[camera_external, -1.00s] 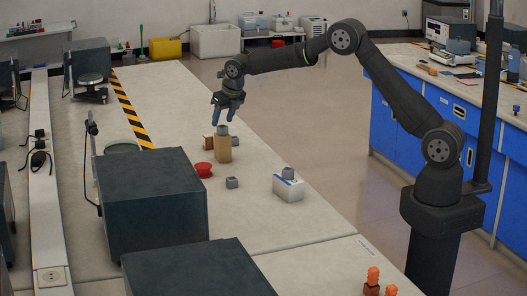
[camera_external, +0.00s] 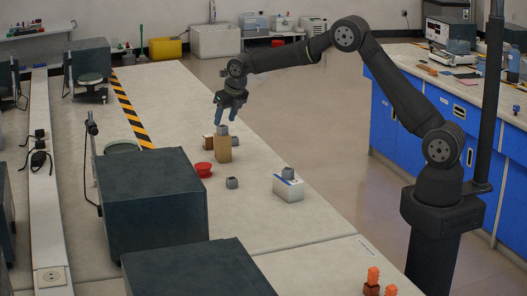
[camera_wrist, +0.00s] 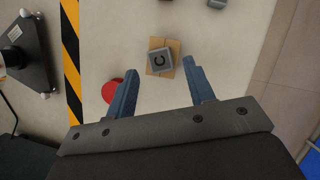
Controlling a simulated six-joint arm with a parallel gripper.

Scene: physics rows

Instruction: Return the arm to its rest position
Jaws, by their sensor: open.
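My gripper (camera_external: 231,108) is open and empty, with its blue fingers pointing down above the table. In the wrist view the two fingers (camera_wrist: 162,95) stand wide apart. A tan block (camera_external: 224,149) stands upright below the gripper with a small grey cube (camera_external: 222,130) on top. The grey cube also shows in the wrist view (camera_wrist: 162,60), beyond the fingertips and between their lines. The fingers appear clear of it. My arm is raised and stretched out from its base at the right.
A red round thing (camera_external: 204,170), a loose grey cube (camera_external: 232,183) and a white box (camera_external: 288,189) with a grey piece on top sit near the tan block. Large dark boxes (camera_external: 150,205) stand at the table's front left. The far part of the table is mostly clear.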

